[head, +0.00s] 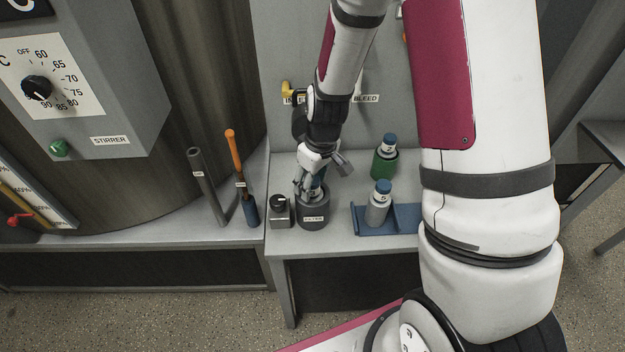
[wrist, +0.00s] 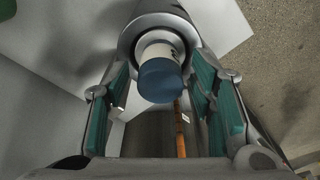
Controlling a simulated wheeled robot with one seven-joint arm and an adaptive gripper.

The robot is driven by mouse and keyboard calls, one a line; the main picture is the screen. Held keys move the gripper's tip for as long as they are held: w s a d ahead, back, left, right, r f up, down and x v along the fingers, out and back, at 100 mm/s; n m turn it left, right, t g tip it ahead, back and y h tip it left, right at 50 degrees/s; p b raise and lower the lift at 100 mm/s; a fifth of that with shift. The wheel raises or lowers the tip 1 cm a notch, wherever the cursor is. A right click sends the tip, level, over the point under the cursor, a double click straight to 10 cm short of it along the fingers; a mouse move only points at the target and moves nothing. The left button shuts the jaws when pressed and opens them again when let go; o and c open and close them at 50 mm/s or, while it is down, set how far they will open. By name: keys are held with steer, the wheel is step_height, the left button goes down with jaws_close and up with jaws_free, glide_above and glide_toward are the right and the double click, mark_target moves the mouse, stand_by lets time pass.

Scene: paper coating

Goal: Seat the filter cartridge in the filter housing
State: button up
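The filter housing (head: 313,217) is a dark grey cylinder labelled FILTER near the front of the grey bench. A filter cartridge with a blue cap (wrist: 160,80) and white upper body stands inside the housing's round rim (wrist: 126,42) in the wrist view. Its lower part is hidden, so I cannot tell how deep it sits. My gripper (head: 311,182) is directly above the housing, pointing down. In the wrist view my gripper (wrist: 160,72) is open, with a teal-padded finger on each side of the cap and visible gaps between.
A grey blue-capped bottle (head: 377,210) stands in a blue tray (head: 405,218) to the right. Another bottle (head: 388,143) sits in a green holder (head: 383,165) behind. A small box with a black knob (head: 281,211) stands left of the housing. A grey tube (head: 208,187) and orange-handled tool (head: 234,155) lean further left.

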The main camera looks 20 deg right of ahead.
steer(key=s+r+m+t, duration=0.1)
steer(key=s+r, duration=0.3)
steer(key=r, duration=0.8)
steer(key=s+r+m+t, duration=0.1)
steer(key=s+r, duration=0.3)
steer(key=r, duration=0.7)
steer(key=s+r+m+t, duration=0.1)
steer(key=s+r+m, duration=0.2)
steer(key=s+r, duration=0.4)
steer(key=s, duration=0.5)
steer(key=shift+s+t+h, duration=0.3)
steer(key=shift+t+h, duration=0.1)
steer(key=shift+c, duration=0.2)
